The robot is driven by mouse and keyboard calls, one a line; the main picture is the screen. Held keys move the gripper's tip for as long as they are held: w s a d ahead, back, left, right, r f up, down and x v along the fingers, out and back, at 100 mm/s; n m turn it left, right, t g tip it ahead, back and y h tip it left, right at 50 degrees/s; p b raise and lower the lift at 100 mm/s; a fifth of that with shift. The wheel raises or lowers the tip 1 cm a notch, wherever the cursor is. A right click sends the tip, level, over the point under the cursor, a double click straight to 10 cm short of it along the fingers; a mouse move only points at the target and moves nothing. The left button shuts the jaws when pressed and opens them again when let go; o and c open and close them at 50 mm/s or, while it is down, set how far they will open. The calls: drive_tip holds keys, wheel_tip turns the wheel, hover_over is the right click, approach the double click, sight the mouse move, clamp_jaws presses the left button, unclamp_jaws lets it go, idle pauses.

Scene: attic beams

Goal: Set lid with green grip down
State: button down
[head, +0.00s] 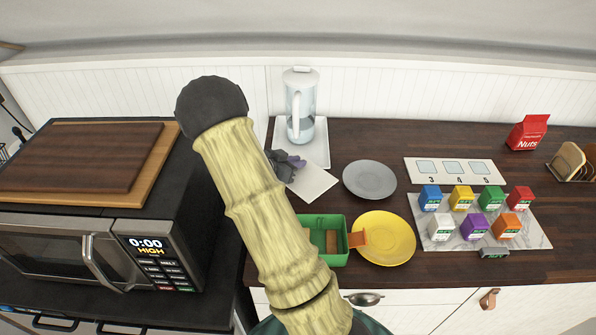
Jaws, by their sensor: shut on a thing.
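No green grip shows; the fingers and arm hide that spot. I cannot tell whether the panel touches the counter.
A glass pitcher (300,108) stands on a white tray (322,153) behind the gripper. A grey plate (370,180), an open green box (312,222) and a yellow plate (396,240) are close by. Coloured cartons stand on a marble board (535,238) at right; a microwave (60,248) is left.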

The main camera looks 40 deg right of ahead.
drive_tip(key=shift+f, duration=1.8)
drive_tip(key=shift+f, duration=0.4)
drive_tip(key=c, duration=1.4)
unclamp_jaws()
drive_tip(key=shift+r, duration=0.55)
drive_tip(key=v, duration=0.7)
drive_tip(key=shift+a+f+b, duration=0.15)
drive_tip(key=shift+f+b, duration=0.05)
drive_tip(key=shift+b, duration=0.2)
drive_tip(key=shift+s+r, duration=0.1)
